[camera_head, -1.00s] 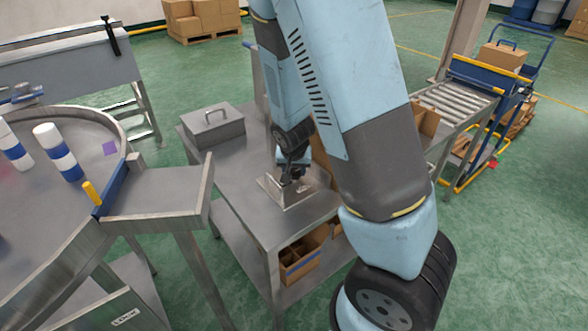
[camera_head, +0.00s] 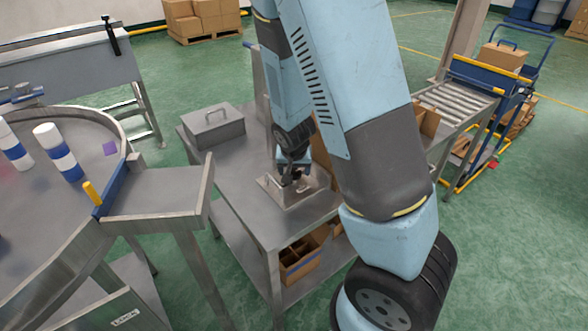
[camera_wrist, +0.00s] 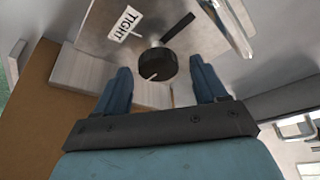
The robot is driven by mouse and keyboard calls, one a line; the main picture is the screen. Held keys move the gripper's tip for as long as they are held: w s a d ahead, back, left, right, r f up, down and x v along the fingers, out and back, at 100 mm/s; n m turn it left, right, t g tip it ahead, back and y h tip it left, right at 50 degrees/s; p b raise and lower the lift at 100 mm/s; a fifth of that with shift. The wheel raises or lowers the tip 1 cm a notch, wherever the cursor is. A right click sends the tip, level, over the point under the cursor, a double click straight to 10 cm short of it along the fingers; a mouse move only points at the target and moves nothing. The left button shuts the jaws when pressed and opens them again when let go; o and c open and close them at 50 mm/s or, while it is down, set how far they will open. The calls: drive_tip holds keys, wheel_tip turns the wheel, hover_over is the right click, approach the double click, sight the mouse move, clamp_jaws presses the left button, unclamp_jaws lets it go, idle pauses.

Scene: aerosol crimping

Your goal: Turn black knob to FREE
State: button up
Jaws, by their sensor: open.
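The black knob (camera_wrist: 156,64) is in the wrist view, on a grey metal plate (camera_wrist: 215,30), with a short white mark on its face near the lower edge. No FREE label can be read. My gripper (camera_wrist: 163,78) is open, its blue fingers on either side of the knob with gaps, not visibly touching it. In the head view my gripper (camera_head: 292,172) is over the metal fixture (camera_head: 290,195) on the steel table; the knob is hard to make out there.
A lidded metal box (camera_head: 212,125) stands on the table (camera_head: 240,200) behind the fixture. A cardboard box (camera_head: 303,258) is on the lower shelf. A round table (camera_head: 50,225) with white-and-blue cans stands at the left. A roller conveyor (camera_head: 455,103) is at the right.

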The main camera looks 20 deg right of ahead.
drive_tip(key=shift+r, duration=0.15)
drive_tip(key=v, duration=1.3)
idle(0.9)
drive_tip(key=shift+r, duration=0.2)
